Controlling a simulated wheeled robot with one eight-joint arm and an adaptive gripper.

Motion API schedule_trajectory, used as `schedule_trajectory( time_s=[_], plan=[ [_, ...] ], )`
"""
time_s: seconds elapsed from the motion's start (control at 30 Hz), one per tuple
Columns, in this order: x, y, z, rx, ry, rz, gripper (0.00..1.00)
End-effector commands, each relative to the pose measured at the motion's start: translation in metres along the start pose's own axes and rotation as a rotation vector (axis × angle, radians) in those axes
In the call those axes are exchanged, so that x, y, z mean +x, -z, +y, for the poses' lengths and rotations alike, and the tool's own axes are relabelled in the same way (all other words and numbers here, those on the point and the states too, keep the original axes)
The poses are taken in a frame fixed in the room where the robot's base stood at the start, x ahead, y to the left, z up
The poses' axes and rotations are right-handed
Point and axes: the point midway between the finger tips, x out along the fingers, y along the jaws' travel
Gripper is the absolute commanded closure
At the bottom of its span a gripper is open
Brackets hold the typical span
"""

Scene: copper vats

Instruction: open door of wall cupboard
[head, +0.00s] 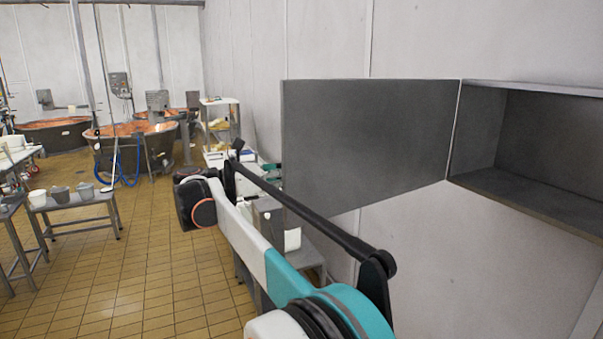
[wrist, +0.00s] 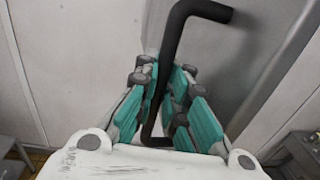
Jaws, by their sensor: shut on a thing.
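The wall cupboard (head: 553,135) is at the right in the head view, and its visible inside is empty. Its plain grey door (head: 365,135) is swung wide open to the left, hinged at the cupboard's near-left edge. In the wrist view, the grey door (wrist: 240,60) is behind a black bar handle (wrist: 174,65). My gripper (wrist: 165,100) has its teal fingers on either side of the handle's lower part and is shut on it.
A grey bench (head: 305,255) with items stands against the wall below the door. Copper vats (head: 135,130) stand far left, with a small table (head: 75,200) holding tubs nearer. The tiled floor (head: 165,260) between is open.

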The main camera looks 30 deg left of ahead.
Motion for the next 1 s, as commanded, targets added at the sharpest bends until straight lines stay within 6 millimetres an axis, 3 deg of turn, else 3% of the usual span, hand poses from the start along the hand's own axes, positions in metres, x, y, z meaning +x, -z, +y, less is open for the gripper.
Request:
schedule_trajectory(
  time_s=[0.3, 0.37, 0.73, 0.87, 1.0],
  plan=[
    [-0.003, 0.001, 0.000, -0.001, -0.003, 0.003, 1.00],
    [-0.003, 0.001, 0.000, -0.001, -0.003, 0.002, 0.81],
    [-0.002, 0.000, 0.000, 0.000, -0.001, 0.001, 0.81],
    [-0.013, 0.000, 0.001, 0.000, -0.003, 0.001, 0.81],
    [-0.038, 0.001, 0.001, 0.000, -0.004, 0.001, 0.81]
  ],
)
